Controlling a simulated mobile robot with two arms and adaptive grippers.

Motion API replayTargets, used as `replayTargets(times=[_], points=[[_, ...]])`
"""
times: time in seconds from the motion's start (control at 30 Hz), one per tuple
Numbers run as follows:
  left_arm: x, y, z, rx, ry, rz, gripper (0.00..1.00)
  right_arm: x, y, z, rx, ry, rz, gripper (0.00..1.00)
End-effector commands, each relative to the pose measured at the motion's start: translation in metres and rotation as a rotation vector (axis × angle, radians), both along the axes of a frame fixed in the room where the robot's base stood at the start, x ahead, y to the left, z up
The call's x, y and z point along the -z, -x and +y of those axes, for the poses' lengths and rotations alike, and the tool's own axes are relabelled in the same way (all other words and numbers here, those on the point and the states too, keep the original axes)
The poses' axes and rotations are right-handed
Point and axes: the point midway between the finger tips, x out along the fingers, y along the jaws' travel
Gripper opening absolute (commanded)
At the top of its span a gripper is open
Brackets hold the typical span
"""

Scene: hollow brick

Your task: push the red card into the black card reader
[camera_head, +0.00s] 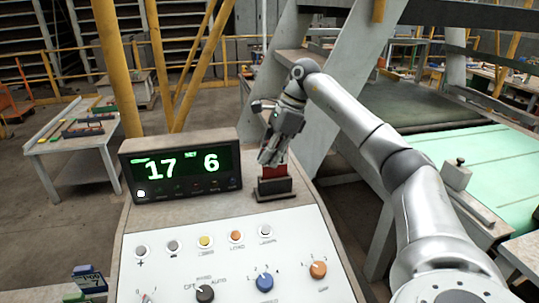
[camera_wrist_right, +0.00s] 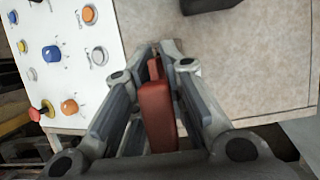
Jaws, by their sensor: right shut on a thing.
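My right gripper (camera_head: 271,155) is shut on the red card (camera_head: 274,171), above the black card reader (camera_head: 273,188), in the head view. The card's red lower part shows between the fingers and the reader's top. Its lower edge looks close to or at the reader; I cannot tell whether it is inside the slot. In the right wrist view the red card (camera_wrist_right: 158,112) lies between the fingers of my right gripper (camera_wrist_right: 164,52). I cannot make out the reader there; the fingers and card cover that spot. My left gripper is not in view.
A white panel (camera_head: 225,275) with buttons and knobs lies in front. Grey slanted beams (camera_head: 345,65) rise behind. The console top right of the reader is bare.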

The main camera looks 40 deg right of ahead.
Motion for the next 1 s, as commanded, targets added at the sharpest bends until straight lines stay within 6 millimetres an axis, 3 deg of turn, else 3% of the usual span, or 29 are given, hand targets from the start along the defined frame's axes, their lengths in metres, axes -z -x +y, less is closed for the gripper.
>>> replayTargets(times=[1.0], points=[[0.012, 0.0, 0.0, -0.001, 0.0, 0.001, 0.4, 0.019, 0.0, 0.0, 0.0, 0.0, 0.0, 0.0]])
